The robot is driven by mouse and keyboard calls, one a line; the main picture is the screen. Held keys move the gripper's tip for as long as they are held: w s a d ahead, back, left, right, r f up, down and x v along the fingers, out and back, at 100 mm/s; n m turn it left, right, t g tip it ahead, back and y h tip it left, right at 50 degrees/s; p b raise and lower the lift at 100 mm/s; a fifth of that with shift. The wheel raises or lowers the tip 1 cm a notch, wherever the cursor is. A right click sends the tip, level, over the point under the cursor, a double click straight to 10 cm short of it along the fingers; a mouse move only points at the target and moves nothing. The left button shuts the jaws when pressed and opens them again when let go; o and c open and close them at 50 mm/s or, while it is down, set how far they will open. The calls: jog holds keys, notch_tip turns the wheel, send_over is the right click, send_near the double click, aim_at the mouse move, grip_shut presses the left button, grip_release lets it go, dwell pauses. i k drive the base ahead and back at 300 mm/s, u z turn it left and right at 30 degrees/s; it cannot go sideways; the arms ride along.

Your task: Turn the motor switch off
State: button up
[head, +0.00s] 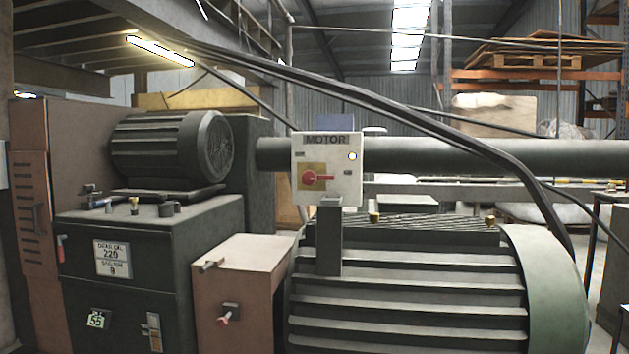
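The motor switch box (343,168) is a pale, upright box labelled MOTOR, in the middle of the head view. It stands on a dark post above a large ribbed motor. On its front is a red rotary handle (317,177) over a yellow plate; the handle lies roughly horizontal, pointing right. A small light-coloured round lamp (352,156) sits at the box's upper right. The small markings beside the handle are too small to read. My gripper is not in this view.
A large ribbed motor (410,310) fills the lower middle and right. A brown box (243,262) and a dark green cabinet (150,240) with a smaller motor (172,147) on top stand left. Thick cables (440,118) run behind the switch box toward the right.

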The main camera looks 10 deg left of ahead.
aim_at(309, 178)
jog(key=k, duration=0.5)
jog(key=u, duration=0.7)
jog(key=i, duration=0.35)
